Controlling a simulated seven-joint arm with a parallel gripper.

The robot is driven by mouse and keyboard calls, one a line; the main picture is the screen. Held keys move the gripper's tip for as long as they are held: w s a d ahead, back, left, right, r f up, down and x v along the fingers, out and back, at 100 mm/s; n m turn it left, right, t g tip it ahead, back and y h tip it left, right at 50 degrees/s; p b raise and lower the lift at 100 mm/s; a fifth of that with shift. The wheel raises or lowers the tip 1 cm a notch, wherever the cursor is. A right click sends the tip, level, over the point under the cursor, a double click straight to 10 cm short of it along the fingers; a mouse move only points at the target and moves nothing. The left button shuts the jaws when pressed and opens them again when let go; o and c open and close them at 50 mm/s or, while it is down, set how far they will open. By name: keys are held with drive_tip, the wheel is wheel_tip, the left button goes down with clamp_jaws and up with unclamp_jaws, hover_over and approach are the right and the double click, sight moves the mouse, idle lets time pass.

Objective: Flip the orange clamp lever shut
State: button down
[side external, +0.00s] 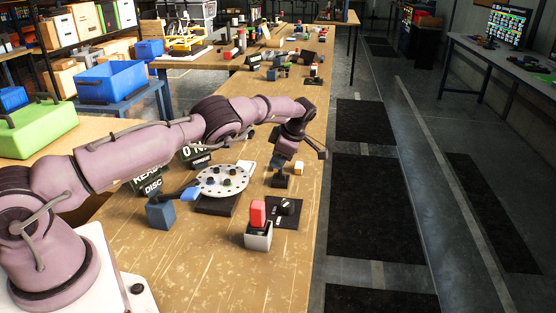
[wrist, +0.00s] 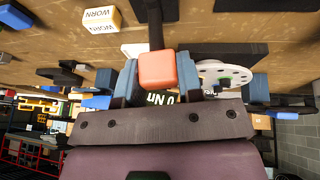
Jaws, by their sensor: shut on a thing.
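The orange clamp lever shows in the wrist view as an orange block-shaped end (wrist: 158,71) on a dark bar. My gripper (wrist: 158,84) has its blue-grey fingers on either side of this orange end and is shut on it. In the side external view my gripper (side external: 283,158) points down just above a small dark base (side external: 281,181) on the bench. The orange end is hidden there by the fingers, and I cannot tell the lever's exact angle.
A white disc with holes (side external: 208,178) stands left of the gripper. A small yellow-and-white block marked WORN (wrist: 100,20) is nearby. A red-topped grey box (side external: 258,238) and a dark knob plate (side external: 292,214) stand nearer the camera. The bench front (side external: 200,275) is clear.

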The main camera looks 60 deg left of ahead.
drive_tip(key=shift+w, duration=0.1)
idle(0.3)
drive_tip(key=c, duration=0.8)
unclamp_jaws()
drive_tip(key=shift+o, duration=0.2)
drive_tip(key=shift+r, duration=0.1)
drive_tip(key=v, duration=0.7)
drive_tip(key=shift+r, duration=0.15)
